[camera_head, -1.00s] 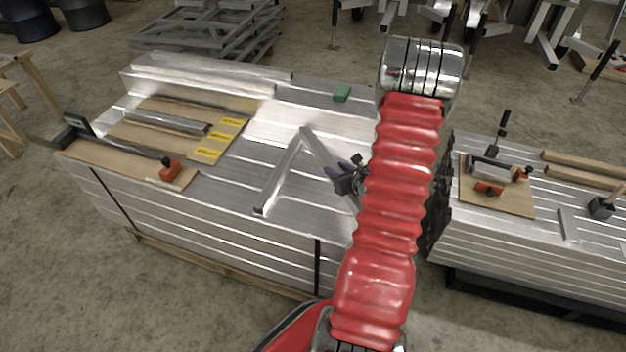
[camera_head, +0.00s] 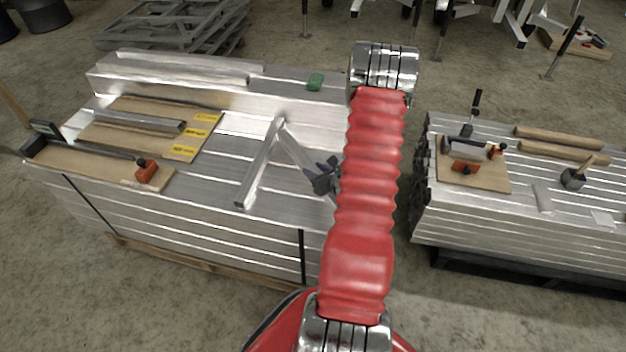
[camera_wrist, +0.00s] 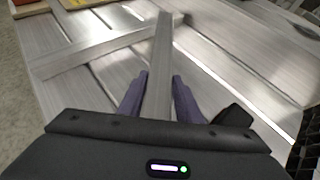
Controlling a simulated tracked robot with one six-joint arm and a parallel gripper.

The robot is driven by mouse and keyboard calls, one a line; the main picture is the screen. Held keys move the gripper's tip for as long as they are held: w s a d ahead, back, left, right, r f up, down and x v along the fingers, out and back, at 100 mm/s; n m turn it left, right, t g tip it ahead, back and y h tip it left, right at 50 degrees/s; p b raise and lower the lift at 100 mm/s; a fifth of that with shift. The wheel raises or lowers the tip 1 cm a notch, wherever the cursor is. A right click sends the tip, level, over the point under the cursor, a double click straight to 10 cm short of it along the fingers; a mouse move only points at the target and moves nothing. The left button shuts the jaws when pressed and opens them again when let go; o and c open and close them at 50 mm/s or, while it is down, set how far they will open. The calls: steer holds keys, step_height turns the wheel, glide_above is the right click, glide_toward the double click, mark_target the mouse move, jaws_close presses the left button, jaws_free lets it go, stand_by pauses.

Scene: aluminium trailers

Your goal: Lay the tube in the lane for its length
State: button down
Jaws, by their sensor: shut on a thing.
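My gripper (camera_head: 318,184) is over the aluminium stack, right of its middle; the wrist view shows its two purple fingers (camera_wrist: 160,95) shut on a plain square metal tube (camera_wrist: 162,60). The held tube (camera_head: 298,150) runs away to the upper left in the head view. Its far end meets or overlaps a second metal bar (camera_head: 260,167) that slants across the stack; I cannot tell whether they touch. A wooden board (camera_head: 103,139) with three yellow labels (camera_head: 196,133) lies at the stack's left. A metal piece (camera_head: 140,121) lies along its middle.
A long clamp with an orange end (camera_head: 146,170) lies along the stack's front left edge. A second stack (camera_head: 450,215) with tools stands to the right, across a gap.

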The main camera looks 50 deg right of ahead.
steer(key=shift+f, duration=0.1)
steer(key=shift+f, duration=1.95)
steer(key=c, duration=1.3)
jaws_free()
steer(key=shift+f, duration=0.1)
steer(key=v, duration=1.2)
